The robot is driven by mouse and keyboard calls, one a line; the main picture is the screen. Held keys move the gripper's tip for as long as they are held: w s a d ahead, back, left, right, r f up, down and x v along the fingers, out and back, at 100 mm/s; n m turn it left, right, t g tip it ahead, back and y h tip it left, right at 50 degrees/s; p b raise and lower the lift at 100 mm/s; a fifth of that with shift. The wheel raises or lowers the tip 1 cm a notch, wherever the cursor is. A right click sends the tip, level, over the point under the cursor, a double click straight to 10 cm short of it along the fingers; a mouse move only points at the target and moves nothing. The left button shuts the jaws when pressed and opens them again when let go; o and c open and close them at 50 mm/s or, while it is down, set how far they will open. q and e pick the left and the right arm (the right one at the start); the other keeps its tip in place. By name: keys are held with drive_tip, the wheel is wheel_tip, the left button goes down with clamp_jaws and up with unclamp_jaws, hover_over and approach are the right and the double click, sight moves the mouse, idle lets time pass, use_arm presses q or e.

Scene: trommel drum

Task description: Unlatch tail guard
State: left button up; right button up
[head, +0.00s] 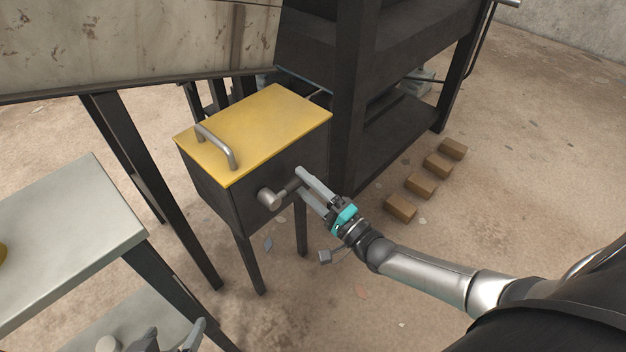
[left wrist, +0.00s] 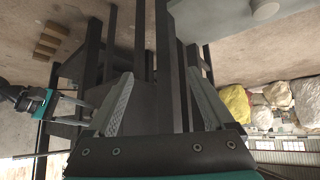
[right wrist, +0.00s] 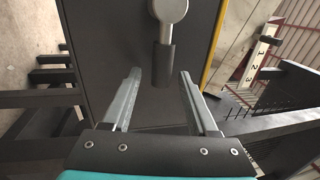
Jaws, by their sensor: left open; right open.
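The tail guard is a dark box with a yellow lid (head: 255,130) and a grey bar handle (head: 215,147) on top. A latch lever with a round metal hub (head: 268,199) and a dark grip is on its front face; in the right wrist view the grip (right wrist: 163,65) points down. My right gripper (head: 301,181) is open at the grip. In its wrist view the grip's end lies between the two fingertips (right wrist: 160,76), with gaps on both sides. My left gripper (head: 175,336) is open and empty, low beside the grey table; its fingers show in the left wrist view (left wrist: 160,78).
A grey-topped table (head: 75,225) stands at left, with a round knob (head: 107,344) below it. A dark frame (head: 360,100) rises behind the guard. Several brown blocks (head: 421,186) lie on the floor at right. Bags (left wrist: 275,103) show in the left wrist view.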

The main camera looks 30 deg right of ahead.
use_arm(q)
drive_tip(key=shift+s+a+f+n+g+y+p, duration=0.15)
drive_tip(key=shift+s+a+g+y+p, duration=0.45)
drive_tip(key=shift+s+a+g, duration=0.4)
drive_tip(key=shift+s+a+f+n+g+y+p, duration=0.15)
drive_tip(key=shift+s+a+g+y+p, duration=0.25)
drive_tip(key=shift+s+a+g+p, duration=0.6)
use_arm(e)
drive_tip(key=v, duration=1.5)
use_arm(q)
drive_tip(key=shift+w, duration=0.1)
use_arm(e)
drive_tip(key=shift+s+a+f, duration=0.1)
